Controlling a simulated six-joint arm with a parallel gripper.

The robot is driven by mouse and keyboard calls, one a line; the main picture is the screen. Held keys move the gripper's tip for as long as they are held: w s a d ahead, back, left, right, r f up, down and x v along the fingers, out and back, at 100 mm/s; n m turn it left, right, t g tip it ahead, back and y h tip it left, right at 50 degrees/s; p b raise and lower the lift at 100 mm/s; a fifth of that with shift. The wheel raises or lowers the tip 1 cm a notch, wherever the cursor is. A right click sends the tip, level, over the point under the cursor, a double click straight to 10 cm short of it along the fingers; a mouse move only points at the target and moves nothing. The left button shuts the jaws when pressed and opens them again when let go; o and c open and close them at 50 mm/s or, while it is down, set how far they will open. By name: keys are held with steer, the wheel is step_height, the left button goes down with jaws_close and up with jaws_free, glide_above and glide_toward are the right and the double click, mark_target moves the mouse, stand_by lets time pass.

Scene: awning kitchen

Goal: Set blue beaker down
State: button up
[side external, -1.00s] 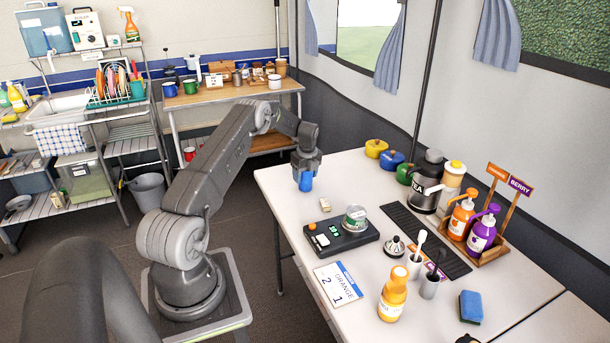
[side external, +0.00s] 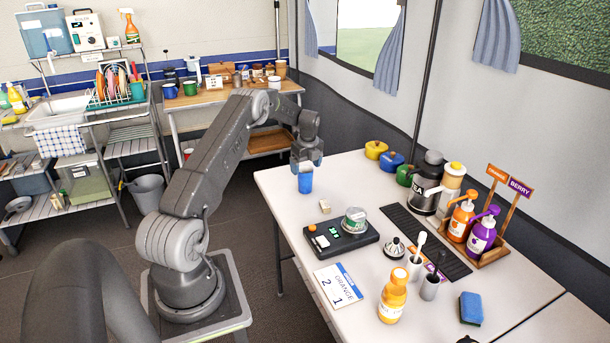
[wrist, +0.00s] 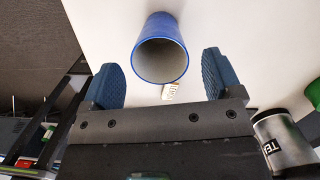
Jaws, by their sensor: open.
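The blue beaker (side external: 305,182) stands upright on the white table (side external: 279,208) near its left end. In the wrist view the beaker (wrist: 160,50) shows its open rim and grey inside, ahead of and between my two fingertips. My gripper (side external: 307,166) is just above the beaker in the side view. In the wrist view my gripper (wrist: 162,80) has its blue finger pads spread wide, with gaps on both sides of the beaker. It holds nothing.
A small tan block (side external: 325,206) and a black scale with a tin (side external: 354,221) on it stand near the beaker. Yellow, blue and green pots (side external: 390,161) line the back edge. A TEA flask (side external: 427,180) stands farther right. The table's left edge is close.

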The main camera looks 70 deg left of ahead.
steer(key=w+d+r+n+t, duration=0.1)
steer(key=d+r+n, duration=0.1)
steer(key=d+r, duration=0.7)
steer(key=w+d+r+n, duration=0.2)
steer(key=d+r, duration=0.4)
steer(key=r, duration=0.5)
steer(key=s+d+r+n+t, duration=0.1)
steer(key=s+d+r+n, duration=0.1)
steer(key=d+r, duration=0.35)
steer(key=s+d+r+n+t, duration=0.1)
steer(key=s+d+r, duration=0.1)
steer(key=d, duration=0.6)
steer(key=s+d+f+n+t+h, duration=0.1)
steer(key=s+d+n, duration=0.7)
steer(key=s+d, duration=1.1)
steer(key=shift+s+f+n+t, duration=0.2)
steer(key=shift+s+n+t, duration=0.2)
steer(key=shift+s+t, duration=0.5)
